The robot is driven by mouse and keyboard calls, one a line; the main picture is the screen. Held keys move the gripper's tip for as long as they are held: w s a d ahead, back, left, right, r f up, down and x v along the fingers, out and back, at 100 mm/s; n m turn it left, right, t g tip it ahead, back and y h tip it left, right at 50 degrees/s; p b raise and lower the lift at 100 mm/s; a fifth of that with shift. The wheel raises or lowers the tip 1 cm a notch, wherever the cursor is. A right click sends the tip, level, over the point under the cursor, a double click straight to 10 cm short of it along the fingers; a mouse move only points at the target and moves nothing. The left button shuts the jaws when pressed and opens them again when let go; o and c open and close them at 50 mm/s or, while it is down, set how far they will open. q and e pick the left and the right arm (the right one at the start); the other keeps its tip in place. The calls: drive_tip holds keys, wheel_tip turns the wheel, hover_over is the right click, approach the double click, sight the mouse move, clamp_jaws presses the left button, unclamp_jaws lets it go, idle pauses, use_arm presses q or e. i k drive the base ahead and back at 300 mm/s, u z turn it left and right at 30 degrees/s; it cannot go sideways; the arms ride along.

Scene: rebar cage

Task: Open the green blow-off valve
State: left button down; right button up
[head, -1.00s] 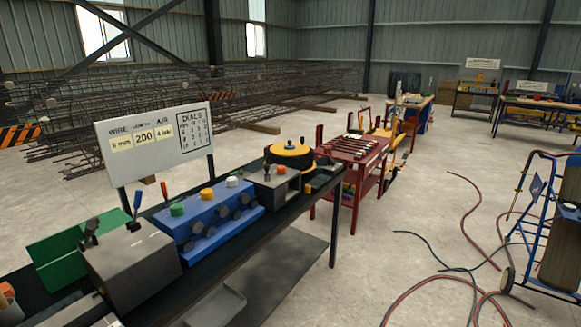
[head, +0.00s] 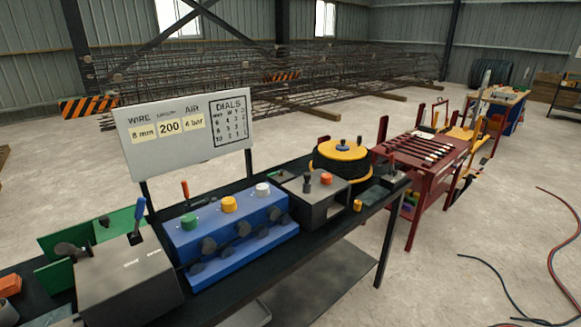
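A green knob (head: 189,221) sits on top of a blue box (head: 230,238) on the black bench. It stands at the left end of a row with a yellow knob (head: 229,204) and a white knob (head: 262,190). I cannot tell whether this green knob is the blow-off valve; no other green valve is clearly seen. Neither of my grippers is in view.
A grey box (head: 130,281) with a blue-handled lever (head: 138,222) stands left of the blue box. A sign board (head: 190,130) rises behind it. A smaller grey box (head: 317,200) and a black-and-yellow reel (head: 341,163) stand right. Hoses (head: 561,240) lie on the floor.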

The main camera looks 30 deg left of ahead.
sight(275, 173)
drive_tip(key=u, duration=0.3)
drive_tip(key=i, duration=1.15)
drive_tip(key=u, duration=0.8)
drive_tip(key=i, duration=0.35)
drive_tip(key=u, duration=0.7)
drive_tip(key=k, duration=1.55)
drive_tip(key=z, duration=0.7)
